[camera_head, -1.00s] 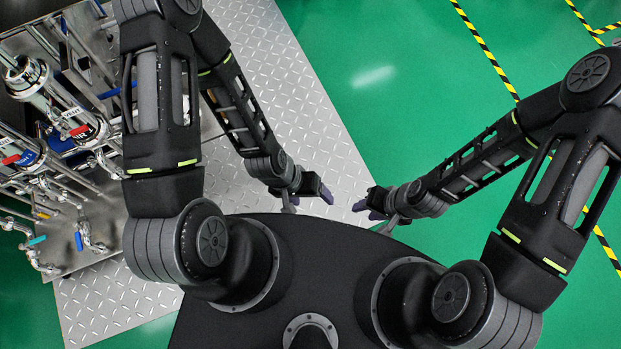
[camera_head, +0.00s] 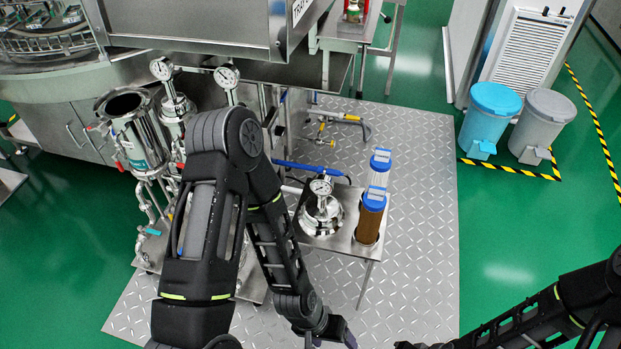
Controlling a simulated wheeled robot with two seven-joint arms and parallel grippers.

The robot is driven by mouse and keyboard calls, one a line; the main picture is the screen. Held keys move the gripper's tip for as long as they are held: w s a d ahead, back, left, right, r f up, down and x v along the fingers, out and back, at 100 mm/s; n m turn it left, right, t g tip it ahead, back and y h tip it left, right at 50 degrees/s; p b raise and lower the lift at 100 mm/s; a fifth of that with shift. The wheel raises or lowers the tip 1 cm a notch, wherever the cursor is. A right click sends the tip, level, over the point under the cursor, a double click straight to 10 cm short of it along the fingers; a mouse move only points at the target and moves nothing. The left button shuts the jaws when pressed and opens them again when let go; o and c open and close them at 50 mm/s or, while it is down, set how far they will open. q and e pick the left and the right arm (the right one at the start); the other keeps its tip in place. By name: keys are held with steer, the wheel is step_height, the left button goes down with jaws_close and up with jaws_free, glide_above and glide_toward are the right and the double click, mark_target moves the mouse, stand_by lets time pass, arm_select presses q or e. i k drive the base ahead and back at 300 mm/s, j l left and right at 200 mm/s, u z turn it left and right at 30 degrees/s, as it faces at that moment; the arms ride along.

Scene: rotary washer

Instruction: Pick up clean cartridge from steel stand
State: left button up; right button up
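A small steel stand (camera_head: 332,243) stands on the metal floor plate, right of centre. On it a pale, whitish cartridge with blue ends (camera_head: 378,178) stands upright. A brown-filled cartridge with a blue cap (camera_head: 369,224) stands just in front of it and hides its lower part. A steel housing lid with a gauge (camera_head: 321,212) sits to their left on the stand. My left gripper (camera_head: 338,332) is low in front of the stand, apart from the cartridges. My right gripper (camera_head: 408,346) is at the bottom edge, partly cut off. Neither gripper's finger gap can be made out.
Steel piping with an open housing (camera_head: 133,135) and gauges is at the left, partly behind my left arm. A large steel machine (camera_head: 190,30) fills the top left. A blue bin (camera_head: 490,115) and a grey bin (camera_head: 543,122) stand at the right. Floor between stand and bins is clear.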

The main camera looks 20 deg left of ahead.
mark_target(380, 164)
steer(key=u, duration=0.3)
steer(key=i+l, duration=0.35)
steer(key=l, duration=0.15)
steer(key=i+l, duration=0.35)
steer(key=l, duration=0.2)
steer(key=i+l, duration=0.4)
steer(key=l+z, duration=0.05)
steer(key=l, duration=0.05)
